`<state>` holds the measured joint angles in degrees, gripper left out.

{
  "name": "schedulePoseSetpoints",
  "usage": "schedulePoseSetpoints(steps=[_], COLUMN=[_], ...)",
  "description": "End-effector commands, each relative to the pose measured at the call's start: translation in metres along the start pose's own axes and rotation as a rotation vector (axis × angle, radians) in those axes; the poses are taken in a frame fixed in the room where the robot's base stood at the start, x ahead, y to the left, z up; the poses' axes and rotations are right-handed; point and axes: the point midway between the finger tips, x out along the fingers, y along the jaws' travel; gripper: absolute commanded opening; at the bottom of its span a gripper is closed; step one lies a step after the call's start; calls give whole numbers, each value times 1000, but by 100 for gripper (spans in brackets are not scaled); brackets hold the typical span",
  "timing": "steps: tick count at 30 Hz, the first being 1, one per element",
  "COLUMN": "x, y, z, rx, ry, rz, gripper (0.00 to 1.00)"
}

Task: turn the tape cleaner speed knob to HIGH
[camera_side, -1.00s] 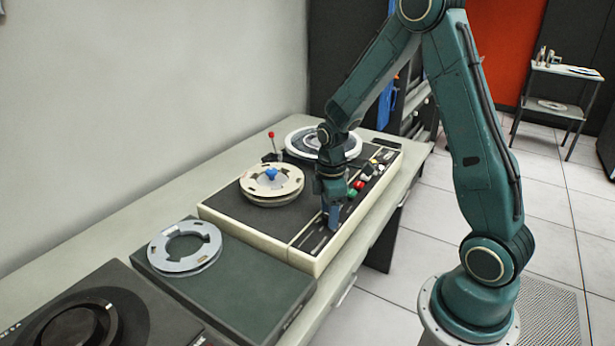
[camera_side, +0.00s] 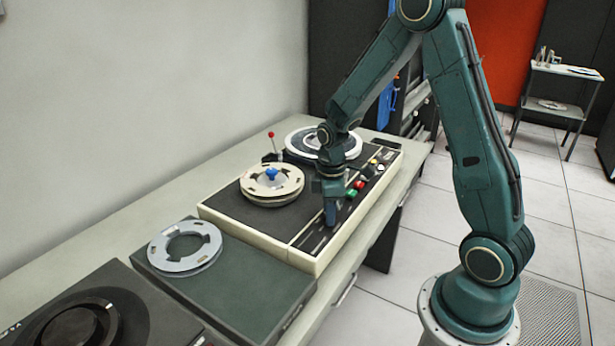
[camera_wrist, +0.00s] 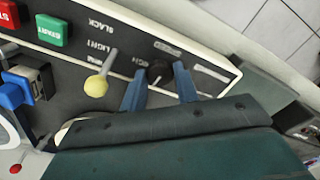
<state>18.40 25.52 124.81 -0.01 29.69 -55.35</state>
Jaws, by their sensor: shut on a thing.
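The tape cleaner (camera_side: 252,239) is a cream-sided machine with a dark top, standing on the bench. Its speed knob (camera_wrist: 155,71) is small and dark and shows between my two blue fingers in the wrist view. My gripper (camera_wrist: 160,74) is shut on the knob, with one finger on each side. In the side view my gripper (camera_side: 330,215) points down at the near end of the control strip and hides the knob. Upside-down lettering lies beside the knob; part of it is covered, and I cannot tell exactly where the pointer stands.
A yellow-tipped lever (camera_wrist: 97,84) stands close beside my fingers. A green button (camera_wrist: 53,31) and red button lie further along the strip. A tan reel (camera_side: 285,181) and a red-topped lever (camera_side: 271,136) are behind. A grey ring (camera_side: 165,262) lies on the dark unit nearby.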

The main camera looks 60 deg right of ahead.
Motion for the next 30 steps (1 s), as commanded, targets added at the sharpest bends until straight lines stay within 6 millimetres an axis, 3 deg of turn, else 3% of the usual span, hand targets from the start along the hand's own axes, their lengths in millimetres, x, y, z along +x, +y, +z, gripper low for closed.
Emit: schedulePoseSetpoints(steps=[18, 30], x=[0, -1], y=[0, 0], z=[0, 0], rx=[492, 652], ry=[1, 2], rz=[1, 1], gripper=[8, 8])
